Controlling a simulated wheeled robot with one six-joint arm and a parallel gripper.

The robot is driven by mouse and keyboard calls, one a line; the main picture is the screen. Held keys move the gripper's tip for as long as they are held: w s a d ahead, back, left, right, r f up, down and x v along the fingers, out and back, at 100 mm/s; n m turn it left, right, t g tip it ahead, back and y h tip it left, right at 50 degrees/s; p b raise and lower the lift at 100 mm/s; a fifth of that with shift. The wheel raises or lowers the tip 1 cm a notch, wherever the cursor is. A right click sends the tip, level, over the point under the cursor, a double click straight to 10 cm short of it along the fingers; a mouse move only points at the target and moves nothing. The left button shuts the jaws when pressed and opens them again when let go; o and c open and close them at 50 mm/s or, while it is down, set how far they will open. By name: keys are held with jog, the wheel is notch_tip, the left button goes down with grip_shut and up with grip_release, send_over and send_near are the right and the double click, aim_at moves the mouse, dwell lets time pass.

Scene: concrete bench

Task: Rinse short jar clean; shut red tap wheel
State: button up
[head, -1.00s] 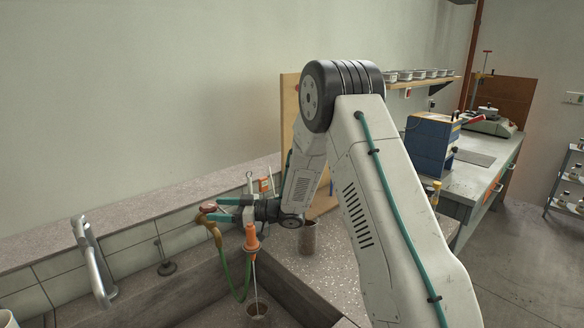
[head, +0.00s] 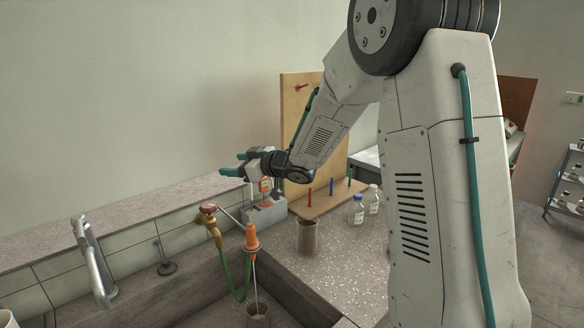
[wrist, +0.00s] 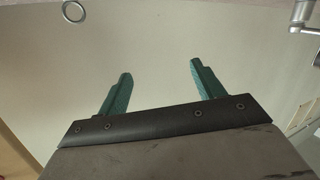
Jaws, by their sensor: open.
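The red tap wheel (head: 208,207) sits on a brass tap at the sink's back wall. A green hose (head: 247,280) runs from the tap area toward an orange nozzle (head: 251,237). Another brownish jar (head: 307,237) stands upright on the speckled bench; I cannot tell surely which is the short one. My gripper (head: 236,164) is open and empty, above and right of the wheel, apart from it. Its spread teal fingers (wrist: 157,88) show in the wrist view.
A grey block (head: 266,214) with an orange-and-white item stands below my gripper. A wooden board (head: 299,125) and base with coloured pegs stand behind the bench jar. Two bottles (head: 357,209) are to the right. A metal faucet (head: 91,260) is at left.

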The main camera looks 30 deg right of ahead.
jog(key=s+d+r+m+g+h, duration=0.2)
jog(key=s+h, duration=0.3)
jog(key=s, duration=0.4)
jog(key=s+d+r+m+g+h, duration=0.2)
jog(key=s+d+m+h, duration=0.2)
jog(key=s, duration=0.5)
jog(key=shift+s+d+r+m+h, duration=0.35)
jog(key=shift+m+h, duration=0.25)
jog(key=shift+h, duration=0.3)
jog(key=shift+f, duration=0.1)
